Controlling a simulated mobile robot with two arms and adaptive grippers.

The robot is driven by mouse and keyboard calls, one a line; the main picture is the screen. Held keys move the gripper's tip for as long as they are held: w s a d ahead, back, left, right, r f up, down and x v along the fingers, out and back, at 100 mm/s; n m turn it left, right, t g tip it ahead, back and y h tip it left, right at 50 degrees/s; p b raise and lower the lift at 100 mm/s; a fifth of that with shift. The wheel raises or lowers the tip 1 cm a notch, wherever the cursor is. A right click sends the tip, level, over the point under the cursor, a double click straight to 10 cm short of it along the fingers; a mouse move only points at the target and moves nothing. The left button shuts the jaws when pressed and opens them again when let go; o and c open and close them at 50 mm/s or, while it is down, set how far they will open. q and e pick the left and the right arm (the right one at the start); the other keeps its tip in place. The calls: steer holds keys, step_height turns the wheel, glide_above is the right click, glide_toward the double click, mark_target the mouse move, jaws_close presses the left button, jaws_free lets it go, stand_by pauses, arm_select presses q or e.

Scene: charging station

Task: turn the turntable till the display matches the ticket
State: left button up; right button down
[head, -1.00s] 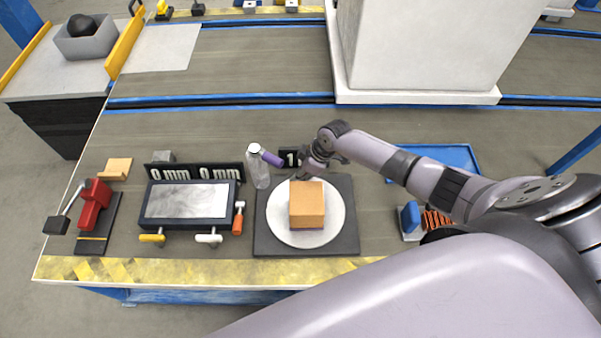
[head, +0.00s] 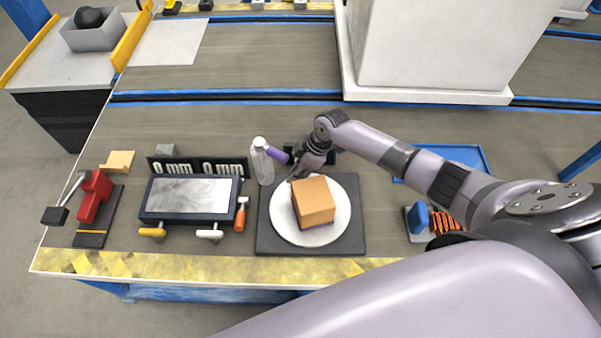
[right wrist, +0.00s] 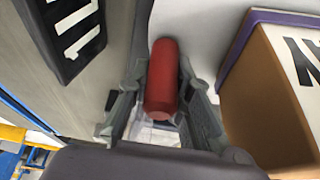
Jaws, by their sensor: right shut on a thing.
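The turntable is a white disc (head: 285,228) on a dark square base (head: 350,244), with an orange-brown box (head: 313,200) sitting on it, turned at an angle. My right gripper (head: 300,166) is at the disc's far edge. In the right wrist view its fingers (right wrist: 162,105) are shut on a red upright peg (right wrist: 162,75) at the white disc. The box (right wrist: 265,105) stands beside the fingers there, with a dark letter on its pale side. The dark display (right wrist: 75,32) shows white digits, partly cut off; in the head view my gripper mostly hides it. I cannot make out a ticket. My left gripper is out of view.
A clear bottle (head: 262,164) and a purple-handled item (head: 277,155) stand close left of my gripper. A tablet-like device (head: 190,198) with two "0 mm" readouts is left of the turntable. A blue tray (head: 465,157) lies right, behind my arm.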

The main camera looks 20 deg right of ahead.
steer(key=c, duration=1.4)
jaws_free()
steer(key=v, duration=1.2)
